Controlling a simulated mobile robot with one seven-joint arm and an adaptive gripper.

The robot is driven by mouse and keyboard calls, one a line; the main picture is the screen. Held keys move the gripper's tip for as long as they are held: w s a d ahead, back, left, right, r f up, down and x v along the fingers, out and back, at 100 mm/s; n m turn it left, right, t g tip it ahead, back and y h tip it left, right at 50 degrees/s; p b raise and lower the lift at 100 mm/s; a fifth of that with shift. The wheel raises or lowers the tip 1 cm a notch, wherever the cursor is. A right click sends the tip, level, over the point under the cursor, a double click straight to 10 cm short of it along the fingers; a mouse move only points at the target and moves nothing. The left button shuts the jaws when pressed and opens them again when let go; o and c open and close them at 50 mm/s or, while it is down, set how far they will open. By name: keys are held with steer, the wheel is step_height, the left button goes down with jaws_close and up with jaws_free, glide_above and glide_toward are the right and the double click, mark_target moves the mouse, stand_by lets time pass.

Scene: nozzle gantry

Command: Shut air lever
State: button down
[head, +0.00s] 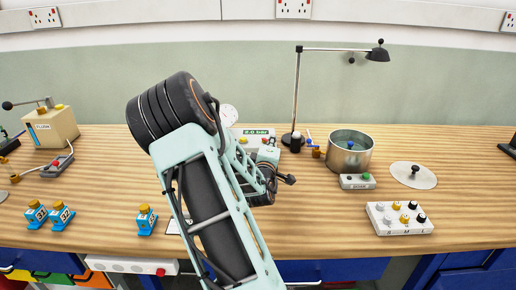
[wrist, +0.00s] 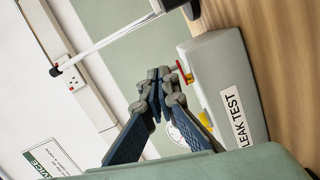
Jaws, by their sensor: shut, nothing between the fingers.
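The grey box marked LEAK TEST (wrist: 228,75) stands on the bench at the right of the wrist view. A small red lever (wrist: 183,72) with a yellow part sticks out from its upper side. My gripper (wrist: 160,73) is shut and empty, with its fingertips together just left of the red lever in the picture. I cannot tell whether they touch it. In the head view the box shows a 2.0 bar display (head: 251,132), and my arm covers much of the box. The lever's exact angle is not clear.
A metal pot (head: 349,152), a small button box (head: 357,181) and a white knob panel (head: 399,218) are to the right. A round gauge (wrist: 178,135) sits by the box.

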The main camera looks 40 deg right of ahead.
steer(key=d+n+t+y+b, duration=0.1)
steer(key=d+y+b, duration=0.1)
steer(key=b, duration=0.1)
steer(key=shift+d+n, duration=0.3)
stand_by(0.3)
